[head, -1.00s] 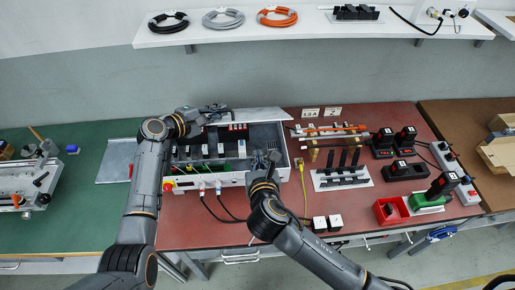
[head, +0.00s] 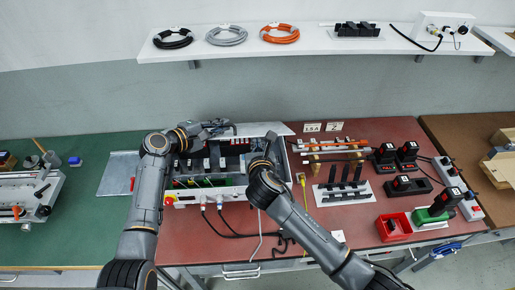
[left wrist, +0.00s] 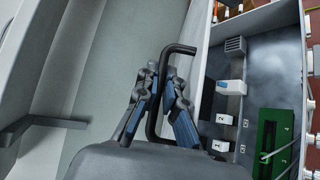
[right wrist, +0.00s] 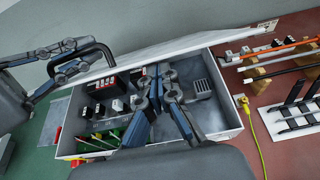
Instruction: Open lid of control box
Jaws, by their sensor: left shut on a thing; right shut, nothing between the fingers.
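The control box (head: 232,190) stands on the red table top with its interior showing. Its pale lid (head: 270,130) is raised and tilted along the back edge, and also shows in the right wrist view (right wrist: 180,39). My left gripper (head: 218,127) is shut on the lid's black handle, which shows in the left wrist view (left wrist: 181,49) and the right wrist view (right wrist: 104,52). My right gripper (head: 268,143) is over the right part of the box. Its fingers (right wrist: 160,76) are together and empty, apart from the lid in the right wrist view.
Inside the box are black and white components and green boards (right wrist: 115,132). A yellow cable (right wrist: 257,135) hangs at its right side. A wall shelf (head: 300,42) is behind.

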